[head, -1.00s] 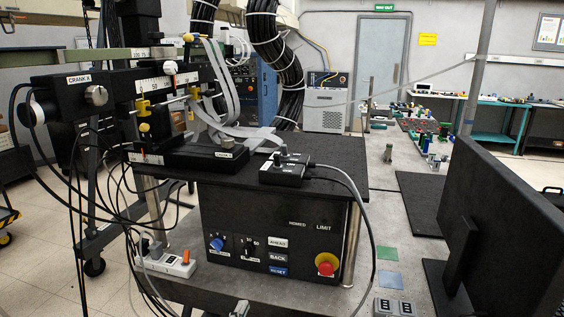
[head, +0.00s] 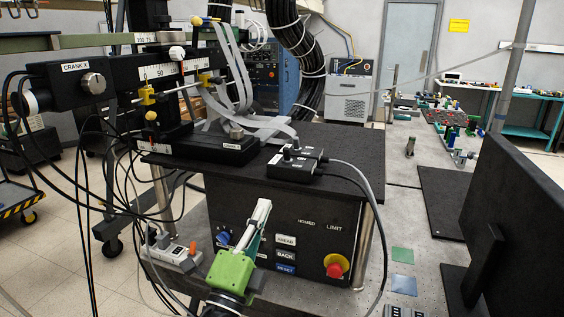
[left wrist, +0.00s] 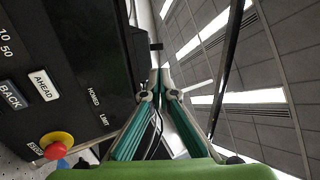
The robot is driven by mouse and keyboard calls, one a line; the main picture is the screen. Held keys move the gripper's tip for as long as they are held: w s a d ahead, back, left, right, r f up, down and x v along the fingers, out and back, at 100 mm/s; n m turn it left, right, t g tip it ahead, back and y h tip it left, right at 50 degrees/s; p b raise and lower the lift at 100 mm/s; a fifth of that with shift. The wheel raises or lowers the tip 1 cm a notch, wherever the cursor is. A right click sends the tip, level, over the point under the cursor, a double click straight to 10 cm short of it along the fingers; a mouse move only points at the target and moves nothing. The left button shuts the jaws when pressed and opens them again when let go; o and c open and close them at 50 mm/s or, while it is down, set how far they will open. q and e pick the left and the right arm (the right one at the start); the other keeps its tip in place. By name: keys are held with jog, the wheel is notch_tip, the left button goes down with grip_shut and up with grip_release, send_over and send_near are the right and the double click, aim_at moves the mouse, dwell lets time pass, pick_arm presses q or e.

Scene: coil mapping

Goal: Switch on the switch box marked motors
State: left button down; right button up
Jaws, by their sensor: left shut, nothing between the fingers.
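A small black switch box (head: 297,164) with short toggles on top and a grey cable lies on the black platform (head: 352,150). Its white lettering is too small to read, so I cannot tell whether it says motors. My left gripper (head: 264,205) has a green body and pale fingers pointing up. It is shut and empty, in front of the black control panel (head: 312,243) and below the box in the picture. In the left wrist view its fingertips (left wrist: 157,78) meet beside the panel. My right gripper is not in view.
The panel carries AHEAD, BACK and RESET buttons and a red emergency knob (head: 335,266). A white power strip (head: 172,253) with an orange switch lies at the left. The CRANK X mechanism (head: 75,85) and loose black cables stand at the left. A dark monitor (head: 520,220) blocks the right.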

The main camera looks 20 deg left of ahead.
aim_at(286, 153)
pick_arm(q)
jog(key=p+x, duration=0.4)
jog(key=x, duration=0.8)
jog(key=shift+w+r+p, duration=0.1)
jog(key=shift+r+p, duration=0.05)
jog(key=shift+p, duration=0.2)
jog(key=shift+w+r, duration=0.15)
jog(key=shift+w, duration=0.5)
